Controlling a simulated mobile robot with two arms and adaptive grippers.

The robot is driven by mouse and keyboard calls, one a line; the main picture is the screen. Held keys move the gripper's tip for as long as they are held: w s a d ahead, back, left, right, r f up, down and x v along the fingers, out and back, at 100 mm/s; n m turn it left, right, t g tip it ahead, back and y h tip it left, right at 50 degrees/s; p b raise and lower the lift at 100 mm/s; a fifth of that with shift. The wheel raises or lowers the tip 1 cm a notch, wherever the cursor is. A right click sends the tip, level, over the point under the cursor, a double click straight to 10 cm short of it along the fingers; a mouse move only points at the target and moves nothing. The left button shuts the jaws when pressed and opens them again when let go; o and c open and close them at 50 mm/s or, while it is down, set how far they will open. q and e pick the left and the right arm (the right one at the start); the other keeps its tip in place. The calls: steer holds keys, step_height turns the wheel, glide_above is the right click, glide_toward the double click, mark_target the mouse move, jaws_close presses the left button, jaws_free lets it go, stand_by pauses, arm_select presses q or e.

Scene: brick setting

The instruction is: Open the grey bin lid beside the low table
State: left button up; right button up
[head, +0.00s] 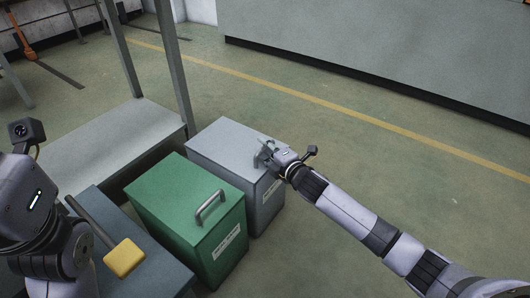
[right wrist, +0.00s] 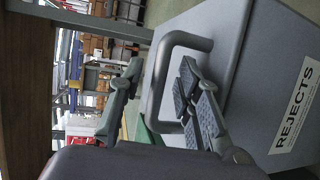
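The grey bin (head: 225,140) stands behind the green bin, with its lid down. In the right wrist view its grey lid (right wrist: 228,65) carries a U-shaped handle (right wrist: 157,82), and a REJECTS label (right wrist: 297,105) is on the bin's front. My right gripper (head: 264,154) is at the handle, near the lid's right edge. In the right wrist view its fingers (right wrist: 155,92) are spread, with the handle bar between them. I cannot tell whether they touch it. The low blue-grey table (head: 160,278) is at the lower left. My left arm is at the left edge; its fingers do not show.
The green bin (head: 165,195) with its own handle (head: 211,206) stands between the low table and the grey bin. A yellow-headed mallet (head: 124,257) lies on the low table. A grey shelf with metal legs (head: 110,138) is behind at left. Floor right of the bins is clear.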

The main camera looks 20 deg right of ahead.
steer(key=shift+w, duration=0.2)
jaws_close()
stand_by(0.3)
stand_by(0.5)
